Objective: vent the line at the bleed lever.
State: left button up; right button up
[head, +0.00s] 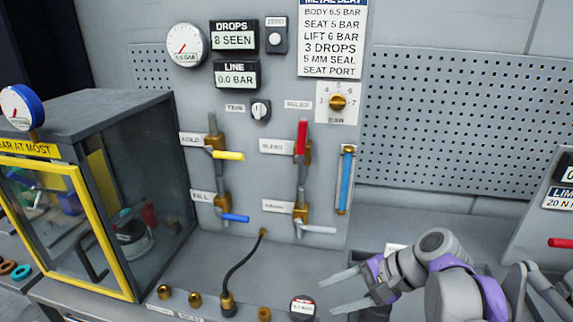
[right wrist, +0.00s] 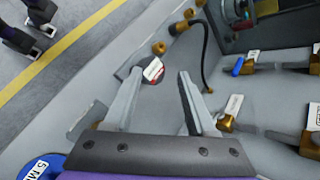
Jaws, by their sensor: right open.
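A red lever (head: 301,137) stands upright on a brass valve on the grey panel. The label beside it (head: 275,146) is blurred and seems to read BLEED. The line display (head: 236,75) shows 0.0 BAR and the drops display (head: 234,36) shows 8 SEEN. My right gripper (head: 340,293) is open and empty, low over the bench and well below and right of the red lever. In the right wrist view its fingers (right wrist: 160,76) are apart, with a small round gauge (right wrist: 153,70) showing beyond their tips. My left gripper is not in view.
Nearby levers are yellow (head: 228,155), blue (head: 235,218) and pale grey (head: 319,230), each on a brass valve. A black hose (head: 243,262) rises from the bench. A yellow-framed glass cabinet (head: 137,275) stands left. A perforated board (head: 470,125) fills the right.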

jog(key=s+d+f+n+t+h, duration=0.2)
jog(key=s+d+f+n+h, duration=0.2)
jog(key=s+f+n+h, duration=0.4)
jog(key=s+f+n, duration=0.3)
jog(key=s+f, duration=0.1)
jog(key=f, duration=0.3)
jog(key=shift+s+d+f+n, duration=0.15)
jog(key=shift+s+f+n, duration=0.15)
jog(key=shift+s+f, duration=0.1)
